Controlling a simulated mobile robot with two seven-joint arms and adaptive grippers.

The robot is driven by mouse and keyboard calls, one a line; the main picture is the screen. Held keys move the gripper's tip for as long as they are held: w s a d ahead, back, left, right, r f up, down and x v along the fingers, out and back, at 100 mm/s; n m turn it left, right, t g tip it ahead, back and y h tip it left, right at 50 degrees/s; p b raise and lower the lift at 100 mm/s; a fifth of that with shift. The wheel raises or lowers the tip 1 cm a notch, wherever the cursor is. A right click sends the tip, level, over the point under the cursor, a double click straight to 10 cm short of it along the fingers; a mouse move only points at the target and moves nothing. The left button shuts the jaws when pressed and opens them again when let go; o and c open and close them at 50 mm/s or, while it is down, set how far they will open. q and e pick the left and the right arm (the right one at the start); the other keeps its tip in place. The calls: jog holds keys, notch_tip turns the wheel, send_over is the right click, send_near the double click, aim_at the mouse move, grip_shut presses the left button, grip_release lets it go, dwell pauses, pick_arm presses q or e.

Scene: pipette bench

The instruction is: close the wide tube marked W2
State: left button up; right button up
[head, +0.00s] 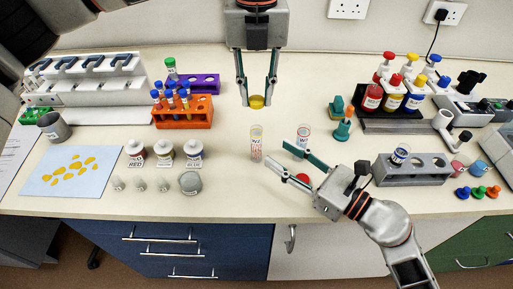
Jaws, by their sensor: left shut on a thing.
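A clear wide tube (257,143) with a pale label that seems to read W2 stands upright on the bench, its top uncovered. My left gripper (257,94) points down above and behind it, shut on a yellow cap (257,102) between its fingertips. The cap is apart from the tube. My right gripper (275,153) is open and empty, its fingertips just right of the tube; I cannot tell if they touch it. Another labelled wide tube (303,136) stands to the right, behind the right gripper's fingers; its marking is too small to read.
A red cap (303,178) lies by my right gripper. Teal pieces (342,130) stand to the right, near a grey rack (425,172) holding a tube. An orange tube rack (183,117) and labelled jars (165,153) stand left. Bench between jars and tube is clear.

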aim_at(261, 142)
jog(key=x, duration=0.9)
jog(key=shift+d, duration=0.1)
grip_shut()
pick_arm(q)
jog(key=shift+f, duration=2.5)
